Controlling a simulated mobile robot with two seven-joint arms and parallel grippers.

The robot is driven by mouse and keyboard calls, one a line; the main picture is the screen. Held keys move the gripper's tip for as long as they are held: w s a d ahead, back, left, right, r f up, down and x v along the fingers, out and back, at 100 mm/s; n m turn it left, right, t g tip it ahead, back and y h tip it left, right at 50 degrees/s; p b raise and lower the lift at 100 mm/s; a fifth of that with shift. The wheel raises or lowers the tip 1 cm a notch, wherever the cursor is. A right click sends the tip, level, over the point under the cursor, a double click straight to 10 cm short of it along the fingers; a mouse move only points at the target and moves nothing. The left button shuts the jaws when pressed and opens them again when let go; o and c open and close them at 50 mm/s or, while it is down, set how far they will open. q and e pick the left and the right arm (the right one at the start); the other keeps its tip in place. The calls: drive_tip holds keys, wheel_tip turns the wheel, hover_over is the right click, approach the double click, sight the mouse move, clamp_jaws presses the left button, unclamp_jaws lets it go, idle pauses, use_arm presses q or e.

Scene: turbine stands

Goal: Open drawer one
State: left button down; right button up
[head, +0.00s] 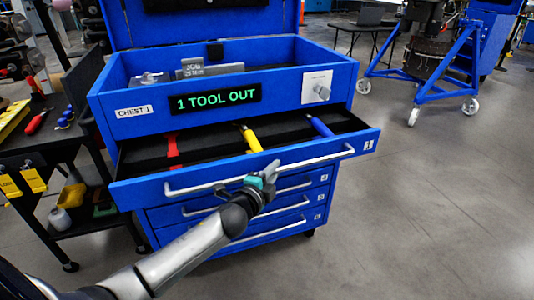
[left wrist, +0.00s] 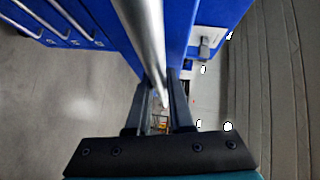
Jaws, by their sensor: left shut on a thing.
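Drawer one (head: 130,190) is the top drawer of the blue chest and is pulled out part way, with its dark inside showing. Its long silver handle (head: 325,158) runs along the front and also shows in the left wrist view (left wrist: 146,35). My left gripper (head: 270,174) is at the middle of this handle. In the left wrist view, its two dark fingers (left wrist: 160,105) are on either side of the bar, shut on it. A red tool (head: 173,150), a yellow tool (head: 250,138) and a blue tool (head: 320,127) lie in the drawer. My right gripper is not in view.
The chest's display (head: 215,103) reads "1 TOOL OUT". More drawers (head: 160,217) below are shut. A black cart (head: 60,150) with tools stands close on the left. A blue wheeled stand (head: 440,95) is at the back right. The floor on the right is clear.

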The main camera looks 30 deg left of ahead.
use_arm(q)
drive_tip(key=s+d+p, duration=0.1)
drive_tip(key=s+d, duration=0.4)
drive_tip(key=d, duration=0.1)
drive_tip(key=shift+s+d, duration=0.3)
drive_tip(key=shift+s, duration=0.05)
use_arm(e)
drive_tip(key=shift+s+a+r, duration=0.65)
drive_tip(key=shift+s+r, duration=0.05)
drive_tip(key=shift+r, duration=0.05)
use_arm(q)
drive_tip(key=c, duration=0.8)
unclamp_jaws()
drive_tip(key=shift+s, duration=0.1)
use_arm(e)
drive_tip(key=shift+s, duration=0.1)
use_arm(q)
drive_tip(key=s+r+p, duration=0.1)
drive_tip(key=s, duration=0.6)
drive_tip(key=shift+d, duration=0.3)
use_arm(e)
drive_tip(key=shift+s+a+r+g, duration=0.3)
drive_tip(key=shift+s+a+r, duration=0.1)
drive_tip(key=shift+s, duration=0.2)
use_arm(q)
drive_tip(key=shift+s, duration=0.1)
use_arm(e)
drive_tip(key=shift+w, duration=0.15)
